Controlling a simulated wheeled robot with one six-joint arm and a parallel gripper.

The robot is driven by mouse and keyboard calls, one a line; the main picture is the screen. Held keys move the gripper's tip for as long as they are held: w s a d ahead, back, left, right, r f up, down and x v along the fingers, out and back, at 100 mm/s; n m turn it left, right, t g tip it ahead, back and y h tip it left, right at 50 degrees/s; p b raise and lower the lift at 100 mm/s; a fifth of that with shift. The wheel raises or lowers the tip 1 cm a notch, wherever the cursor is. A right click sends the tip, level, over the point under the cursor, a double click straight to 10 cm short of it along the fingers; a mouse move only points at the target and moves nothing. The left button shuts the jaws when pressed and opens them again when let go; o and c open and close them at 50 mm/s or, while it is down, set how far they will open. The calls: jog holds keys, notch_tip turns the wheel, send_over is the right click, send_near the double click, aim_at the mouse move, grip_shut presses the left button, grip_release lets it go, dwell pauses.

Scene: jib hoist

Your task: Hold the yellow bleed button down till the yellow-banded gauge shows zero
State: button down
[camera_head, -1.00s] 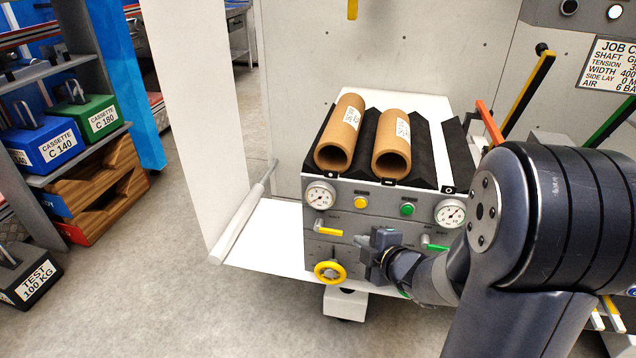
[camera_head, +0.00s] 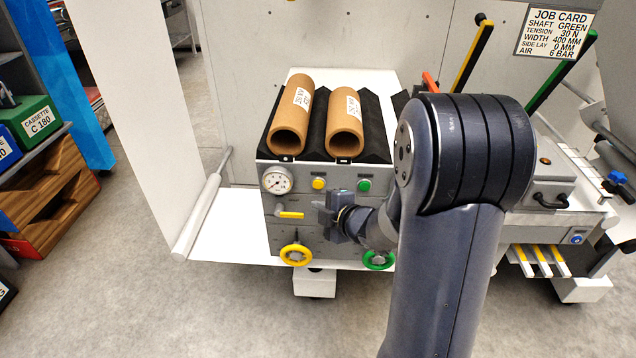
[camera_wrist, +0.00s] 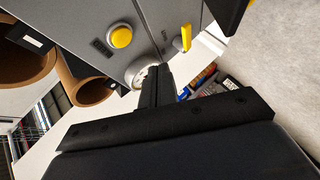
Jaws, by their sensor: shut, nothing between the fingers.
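The yellow bleed button (camera_head: 319,184) is a round knob on the grey front panel, right of a white dial gauge (camera_head: 277,180). In the wrist view the button (camera_wrist: 121,36) stands out in the upper left, with nothing touching it. The gauge (camera_wrist: 138,72) is partly hidden behind my fingers there. Its needle is too small to read surely, and I cannot make out a yellow band. My gripper (camera_head: 320,206) is shut and empty, just below the button in the head view. Its fingertips (camera_wrist: 158,70) point toward the panel, apart from the button.
A yellow lever (camera_head: 291,215) and yellow handwheel (camera_head: 296,254) sit below the gauge. A green button (camera_head: 364,186) and green handwheel (camera_head: 379,259) are to the right. Two cardboard cores (camera_head: 293,110) lie on top. A white panel (camera_head: 145,95) stands at the left.

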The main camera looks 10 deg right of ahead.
aim_at(314, 187)
jog(key=shift+w+d+p, duration=0.15)
jog(key=shift+w+d, duration=0.1)
jog(key=shift+w, duration=0.5)
jog(key=shift+w+d+p, duration=0.15)
jog(key=shift+w+d, duration=0.1)
jog(key=shift+w, duration=0.45)
jog(key=shift+w+d+p, duration=0.15)
jog(key=shift+w+d, duration=0.1)
jog(key=shift+w, duration=0.5)
jog(key=shift+w, duration=0.1)
jog(key=shift+w+d, duration=0.15)
jog(key=shift+w, duration=0.15)
jog(key=shift+w+d, duration=0.15)
jog(key=shift+w, duration=0.25)
dwell(2.2)
jog(key=shift+s, duration=0.1)
jog(key=shift+s+a, duration=0.3)
jog(key=shift+s, duration=0.45)
